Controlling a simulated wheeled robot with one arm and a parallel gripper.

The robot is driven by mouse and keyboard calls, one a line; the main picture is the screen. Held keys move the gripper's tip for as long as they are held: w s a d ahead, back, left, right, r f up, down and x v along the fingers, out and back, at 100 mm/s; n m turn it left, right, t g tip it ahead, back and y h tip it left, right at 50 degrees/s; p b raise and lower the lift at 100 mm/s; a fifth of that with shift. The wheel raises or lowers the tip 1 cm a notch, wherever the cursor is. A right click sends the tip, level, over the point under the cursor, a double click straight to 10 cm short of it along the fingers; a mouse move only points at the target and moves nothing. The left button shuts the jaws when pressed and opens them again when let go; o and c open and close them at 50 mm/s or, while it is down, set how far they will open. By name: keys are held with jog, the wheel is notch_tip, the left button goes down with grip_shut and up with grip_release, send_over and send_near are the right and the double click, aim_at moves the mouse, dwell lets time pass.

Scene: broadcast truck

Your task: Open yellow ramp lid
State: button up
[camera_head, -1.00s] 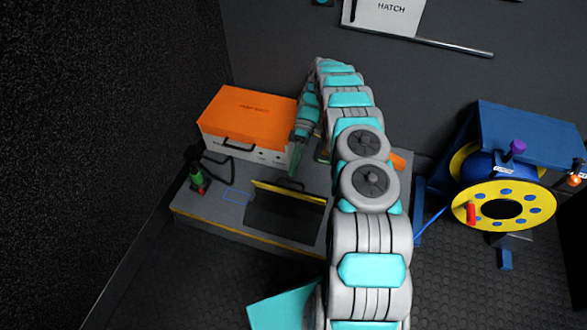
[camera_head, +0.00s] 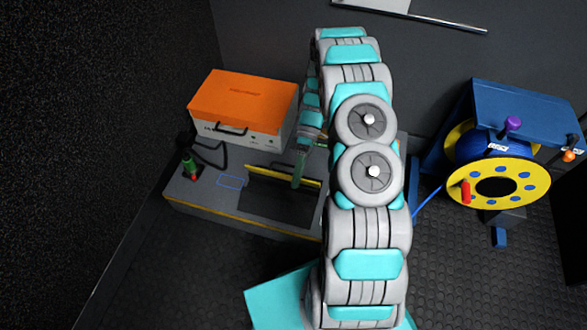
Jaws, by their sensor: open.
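The yellow ramp lid (camera_head: 268,174) shows as a yellow strip on the low grey platform (camera_head: 200,200), at the back edge of a dark rectangular area (camera_head: 265,203). How far the lid is tilted is hard to tell. My gripper (camera_head: 298,183) reaches down from behind my arm and is open. Its narrow tip overlaps the right part of the yellow strip in the picture; whether it touches the lid cannot be told. My arm hides the platform's right end.
An orange-topped case (camera_head: 243,98) stands behind the lid on the platform. A green connector (camera_head: 188,165) with a black cable is at the left. A blue cable reel with a yellow disc (camera_head: 535,182) stands right. Dark walls close the left and back.

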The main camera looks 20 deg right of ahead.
jog(key=shift+s+a+r, duration=0.1)
jog(key=shift+s+a, duration=0.05)
jog(key=shift+s, duration=0.9)
jog(key=shift+s+a+r, duration=0.1)
jog(key=shift+s, duration=0.95)
